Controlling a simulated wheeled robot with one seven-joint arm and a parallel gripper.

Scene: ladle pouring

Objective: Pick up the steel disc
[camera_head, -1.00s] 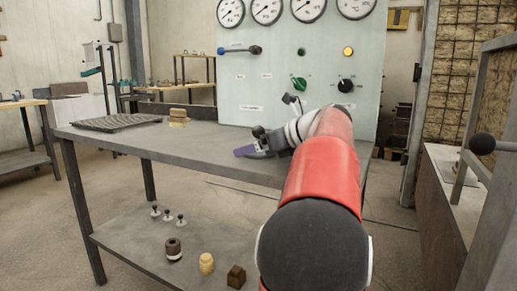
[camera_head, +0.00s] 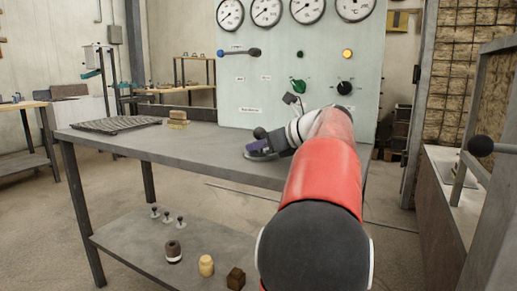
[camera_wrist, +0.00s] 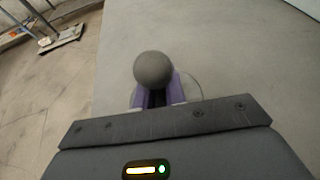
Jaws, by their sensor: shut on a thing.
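The steel disc (camera_head: 262,157) shows as a thin grey round edge beneath my gripper, at the right part of the grey table. A dark round knob (camera_head: 259,132) stands above it and seems to belong to it. My gripper (camera_head: 255,147) has its purple fingers shut just under this knob. In the wrist view the grey knob (camera_wrist: 154,69) sits at the tips of the purple fingers (camera_wrist: 157,92). A faint curved disc edge (camera_wrist: 200,86) shows to their right. My gripper hides most of the disc; I cannot tell if it touches the table.
The grey table (camera_head: 190,148) is clear left of my gripper. A dark ribbed mat (camera_head: 115,124) and a stack of wooden blocks (camera_head: 178,119) lie further left. A panel with gauges (camera_head: 298,70) stands behind. Several small objects sit on the lower shelf (camera_head: 140,235).

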